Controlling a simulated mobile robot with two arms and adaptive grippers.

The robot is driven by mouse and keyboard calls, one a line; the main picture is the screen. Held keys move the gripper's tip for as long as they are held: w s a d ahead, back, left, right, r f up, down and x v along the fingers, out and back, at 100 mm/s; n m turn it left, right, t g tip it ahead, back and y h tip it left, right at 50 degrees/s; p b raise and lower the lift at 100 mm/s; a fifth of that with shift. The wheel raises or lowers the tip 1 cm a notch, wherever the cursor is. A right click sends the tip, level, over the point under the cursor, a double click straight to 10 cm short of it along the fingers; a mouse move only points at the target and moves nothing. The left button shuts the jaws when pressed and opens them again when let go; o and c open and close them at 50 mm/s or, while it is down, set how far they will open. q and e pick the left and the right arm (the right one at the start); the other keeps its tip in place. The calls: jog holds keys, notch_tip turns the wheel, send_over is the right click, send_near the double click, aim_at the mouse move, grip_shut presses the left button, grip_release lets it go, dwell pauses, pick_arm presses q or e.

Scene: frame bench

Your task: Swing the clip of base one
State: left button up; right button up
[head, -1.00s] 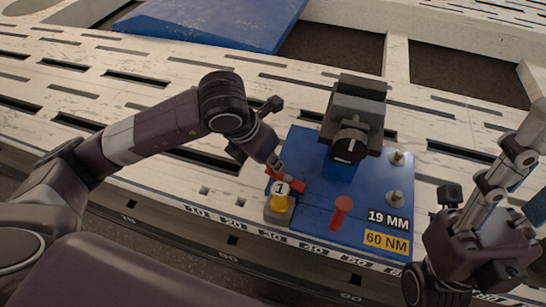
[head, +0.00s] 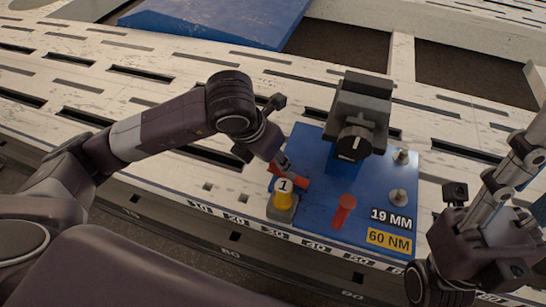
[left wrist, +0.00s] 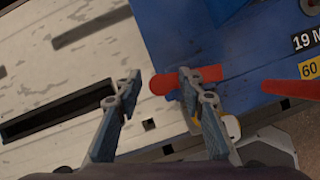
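Base one is a small grey and yellow block (head: 283,204) with a round white "1" label, at the left front corner of the blue plate (head: 322,222). Its red clip (head: 297,181) lies just behind the label. My left gripper (head: 280,166) is right at the clip. In the left wrist view its fingers stand apart, and the end of the red clip (left wrist: 160,84) shows between them, close to the right finger, which hides part of the clip. I cannot tell whether they touch. My right gripper (head: 522,158) is at the right edge, its fingers seen from the side.
A dark clamp block with a knob (head: 356,139) stands behind base one on the plate. A separate red handle (head: 343,211) and two metal studs (head: 398,196) are to the right. The slotted white bench (head: 180,65) is clear at the left.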

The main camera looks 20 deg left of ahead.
pick_arm(q)
jog(key=v, duration=1.2)
dwell(0.4)
